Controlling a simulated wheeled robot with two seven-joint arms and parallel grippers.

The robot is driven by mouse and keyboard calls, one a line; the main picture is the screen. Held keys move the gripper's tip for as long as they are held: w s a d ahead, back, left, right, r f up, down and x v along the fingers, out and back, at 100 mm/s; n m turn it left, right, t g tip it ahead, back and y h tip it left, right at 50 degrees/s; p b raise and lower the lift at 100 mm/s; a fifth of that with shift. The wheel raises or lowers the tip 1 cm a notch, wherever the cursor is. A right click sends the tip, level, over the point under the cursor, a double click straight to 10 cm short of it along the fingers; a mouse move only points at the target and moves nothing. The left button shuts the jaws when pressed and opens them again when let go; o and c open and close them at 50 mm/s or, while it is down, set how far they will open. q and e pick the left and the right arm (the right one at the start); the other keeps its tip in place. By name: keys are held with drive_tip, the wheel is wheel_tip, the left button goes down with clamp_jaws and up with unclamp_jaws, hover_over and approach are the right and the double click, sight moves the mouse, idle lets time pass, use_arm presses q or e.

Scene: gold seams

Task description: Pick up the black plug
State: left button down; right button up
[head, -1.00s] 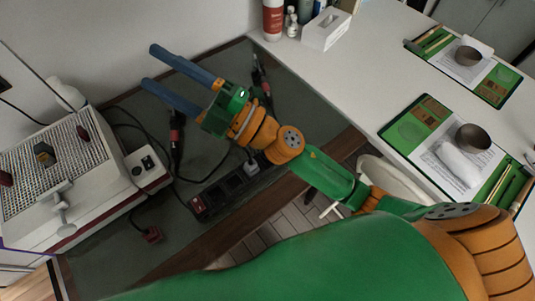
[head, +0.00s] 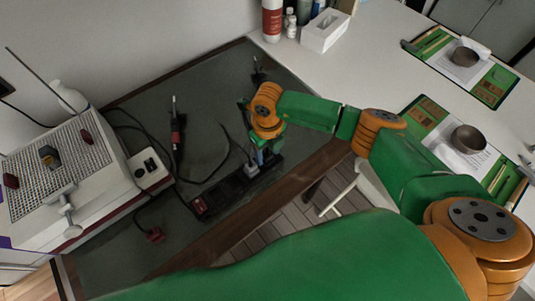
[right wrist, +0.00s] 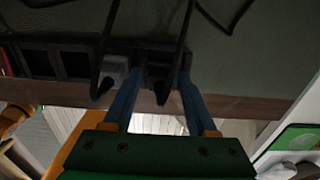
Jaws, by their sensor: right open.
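The black plug (right wrist: 160,82) stands in the end of the black power strip (right wrist: 75,62), its cord running away at the top of the right wrist view. My right gripper (right wrist: 159,85) is open, with one blue finger on each side of the black plug. In the head view my right gripper (head: 266,154) points down at the right end of the power strip (head: 222,193) and hides the black plug. A grey plug (right wrist: 112,72) sits just left of the black one; it also shows in the head view (head: 251,170). My left gripper is not in view.
A dark red plug (head: 154,236) lies loose on the grey-green mat (head: 105,258). A red-and-black tool (head: 178,132) with a cord lies behind the strip. A white box with a pegged grid top (head: 55,170) stands at the left. Cords cross the mat.

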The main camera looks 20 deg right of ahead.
sight(267, 155)
clamp_jaws()
drive_tip(key=shift+r, duration=0.1)
drive_tip(key=shift+r, duration=0.25)
drive_tip(key=r, duration=0.3)
drive_tip(key=shift+s+a+r, duration=0.1)
drive_tip(key=shift+s+a, duration=0.1)
drive_tip(key=shift+s, duration=0.05)
drive_tip(key=s+a+r+p, duration=0.1)
drive_tip(key=s+a+r, duration=0.3)
drive_tip(key=s+r, duration=0.8)
wheel_tip(267, 155, up, 2)
drive_tip(key=shift+s+a+r, duration=0.1)
drive_tip(key=shift+s+a, duration=0.1)
drive_tip(key=shift+s, duration=0.15)
